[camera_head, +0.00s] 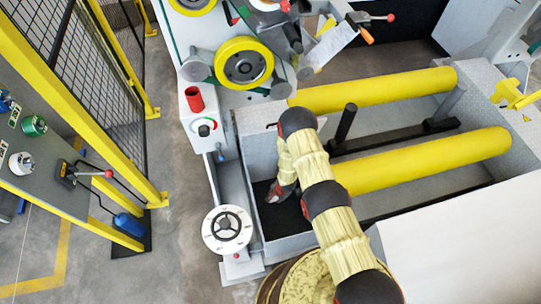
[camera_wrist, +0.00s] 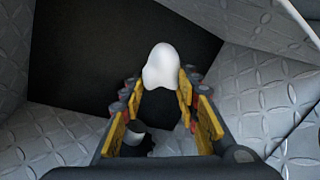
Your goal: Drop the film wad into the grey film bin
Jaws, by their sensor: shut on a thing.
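The white film wad (camera_wrist: 161,67) shows in the wrist view between the fingertips of my gripper (camera_wrist: 160,87). My gripper is shut on it. Below and beyond the wad is a dark floor (camera_wrist: 85,55) between checker-plate walls. In the head view my gripper (camera_head: 280,191) reaches down inside the machine pit, left of the near yellow roller. The wad cannot be made out in the head view. I cannot pick out the grey film bin in either view.
Two yellow rollers (camera_head: 430,158) lie across the pit, with a black post (camera_head: 345,122) between them. Checker-plate walls (camera_wrist: 262,88) stand close around my gripper. A white handwheel (camera_head: 213,239) is left of the pit. A yellow-framed fence (camera_head: 98,90) stands farther left.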

